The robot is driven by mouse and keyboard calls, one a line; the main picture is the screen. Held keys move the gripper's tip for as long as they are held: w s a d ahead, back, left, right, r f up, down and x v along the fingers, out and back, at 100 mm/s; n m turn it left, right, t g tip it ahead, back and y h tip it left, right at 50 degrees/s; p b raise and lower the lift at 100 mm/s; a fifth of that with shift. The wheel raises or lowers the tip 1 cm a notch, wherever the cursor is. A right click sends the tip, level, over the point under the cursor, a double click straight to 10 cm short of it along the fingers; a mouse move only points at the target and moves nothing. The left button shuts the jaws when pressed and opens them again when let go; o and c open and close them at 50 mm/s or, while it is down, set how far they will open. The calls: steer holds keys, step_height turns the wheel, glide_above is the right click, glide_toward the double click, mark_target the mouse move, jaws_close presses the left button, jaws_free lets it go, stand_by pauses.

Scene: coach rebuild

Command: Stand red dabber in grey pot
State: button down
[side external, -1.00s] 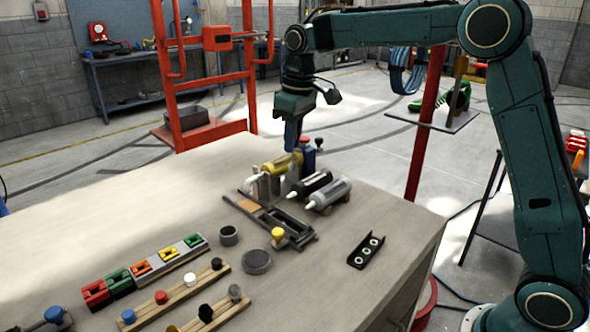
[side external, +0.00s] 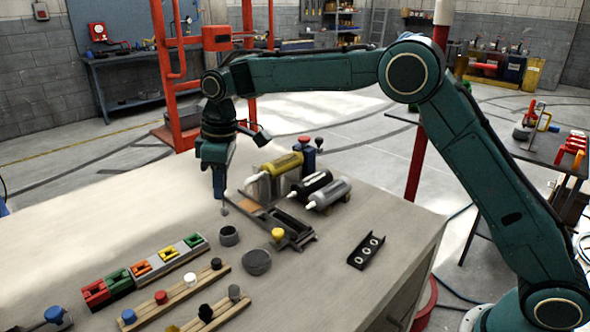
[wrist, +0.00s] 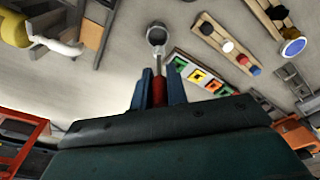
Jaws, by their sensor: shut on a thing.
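My gripper (side external: 220,192) points down over the table's far left part, shut on the red dabber. In the wrist view the red dabber (wrist: 159,91) sits between the two blue fingers, its body partly hidden by them. A thin grey end extends beyond the fingertips; in the side view this lower end of the dabber (side external: 224,210) hangs just behind the small grey pot. The grey pot (side external: 228,236) stands open on the table, and a round grey pot (wrist: 157,36) shows ahead of the fingers in the wrist view. The dabber appears outside the pot.
A wider round grey dish (side external: 257,262) stands in front of the pot. A dark tray frame (side external: 285,226) and a yellow cylinder (side external: 281,165) are to the right. Coloured blocks (side external: 141,268) and a wooden rack of knobs (side external: 175,296) lie at the front left.

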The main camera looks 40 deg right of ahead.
mark_target(224, 207)
steer(key=shift+f, duration=3.45)
steer(key=shift+f, duration=0.15)
steer(key=c, duration=1.4)
jaws_free()
steer(key=r, duration=0.8)
steer(key=s+d+r, duration=0.1)
steer(key=r, duration=0.3)
steer(key=shift+r, duration=0.15)
